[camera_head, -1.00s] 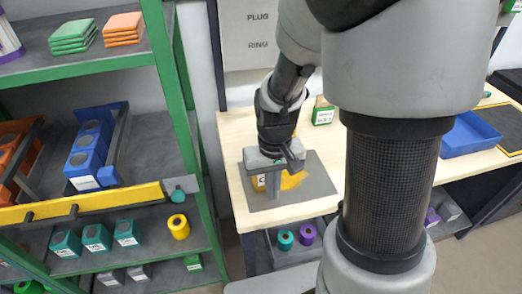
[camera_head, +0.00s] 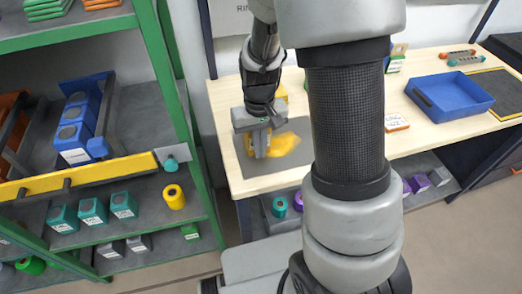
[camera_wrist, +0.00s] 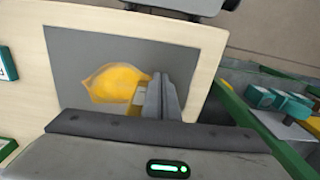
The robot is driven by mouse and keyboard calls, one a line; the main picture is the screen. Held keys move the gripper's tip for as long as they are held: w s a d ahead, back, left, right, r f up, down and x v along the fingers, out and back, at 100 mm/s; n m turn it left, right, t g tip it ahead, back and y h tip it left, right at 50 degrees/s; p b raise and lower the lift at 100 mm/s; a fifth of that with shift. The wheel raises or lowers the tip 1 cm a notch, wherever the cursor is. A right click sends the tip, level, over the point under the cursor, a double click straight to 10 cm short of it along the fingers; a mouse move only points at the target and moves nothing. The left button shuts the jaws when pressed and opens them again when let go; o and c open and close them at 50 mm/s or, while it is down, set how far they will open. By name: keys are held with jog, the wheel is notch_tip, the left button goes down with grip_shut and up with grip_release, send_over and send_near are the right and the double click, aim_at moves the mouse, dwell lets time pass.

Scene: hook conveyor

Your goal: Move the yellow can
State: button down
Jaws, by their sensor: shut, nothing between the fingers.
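A yellow object (camera_head: 285,145) with a smooth rounded body and a pointed end lies on the grey mat (camera_head: 265,180) on the wooden table. In the wrist view the yellow object (camera_wrist: 115,83) lies left of my fingers. I cannot tell for sure whether it is the can. My gripper (camera_head: 262,152) points down over the mat, hiding part of the object. In the wrist view my gripper (camera_wrist: 165,97) is shut and empty, beside the object's right end. Contact cannot be judged. A yellow cylinder with a dark top (camera_head: 174,198) stands on the green-framed shelf at left.
A blue tray (camera_head: 450,97) sits on the table at right, with a small labelled block (camera_head: 396,122) left of it. A yellow bar (camera_head: 90,178) runs along the shelf front. Teal blocks (camera_head: 93,211) stand below it. The green shelf post is close left of the table.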

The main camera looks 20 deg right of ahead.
jog(key=w+p, duration=0.1)
jog(key=w, duration=1.7)
jog(key=shift+a+p, duration=0.1)
jog(key=shift+p, duration=0.25)
jog(key=shift+s, duration=0.15)
